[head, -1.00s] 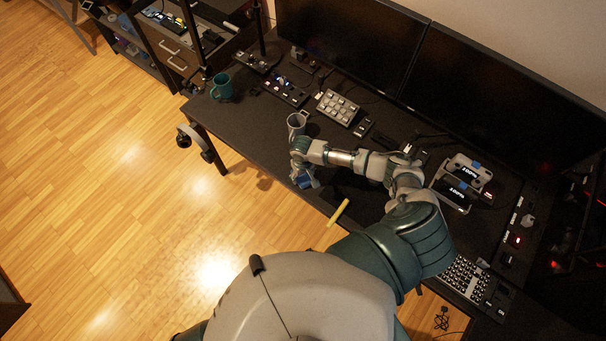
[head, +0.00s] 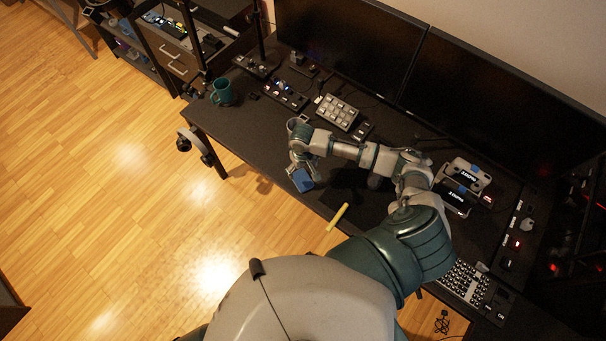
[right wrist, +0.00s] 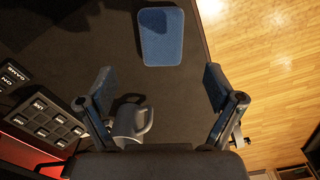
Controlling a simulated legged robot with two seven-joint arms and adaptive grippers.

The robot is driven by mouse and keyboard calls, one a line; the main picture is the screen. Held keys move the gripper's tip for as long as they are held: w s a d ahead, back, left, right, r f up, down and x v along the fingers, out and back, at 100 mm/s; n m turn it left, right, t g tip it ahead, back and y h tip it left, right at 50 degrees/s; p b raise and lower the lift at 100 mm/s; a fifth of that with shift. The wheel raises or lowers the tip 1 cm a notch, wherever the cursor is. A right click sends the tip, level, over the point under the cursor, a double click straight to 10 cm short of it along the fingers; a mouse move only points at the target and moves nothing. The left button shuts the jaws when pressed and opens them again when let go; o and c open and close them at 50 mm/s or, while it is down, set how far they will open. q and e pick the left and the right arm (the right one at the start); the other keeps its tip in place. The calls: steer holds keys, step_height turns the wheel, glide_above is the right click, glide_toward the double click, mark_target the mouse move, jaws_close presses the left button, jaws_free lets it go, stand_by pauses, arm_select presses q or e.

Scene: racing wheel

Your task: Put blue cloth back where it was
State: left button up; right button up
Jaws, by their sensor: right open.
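The blue cloth (head: 302,180) lies flat on the dark desk near its front edge. It also shows as a blue rounded rectangle in the right wrist view (right wrist: 161,37), beyond my fingertips. My right gripper (head: 299,164) is just behind the cloth, on the desk's far side of it. In the right wrist view its two fingers (right wrist: 158,82) are spread wide with nothing between their tips, and the cloth is apart from them. My left gripper is not in view.
A grey mug (right wrist: 132,122) stands close under the gripper. A green mug (head: 222,92) stands at the desk's left end. A keypad (head: 338,111) and monitors (head: 340,45) line the back. A yellow strip (head: 337,216) lies at the front edge.

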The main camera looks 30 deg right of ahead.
steer(key=r, duration=0.3)
steer(key=shift+d, duration=0.3)
steer(key=shift+a, duration=0.2)
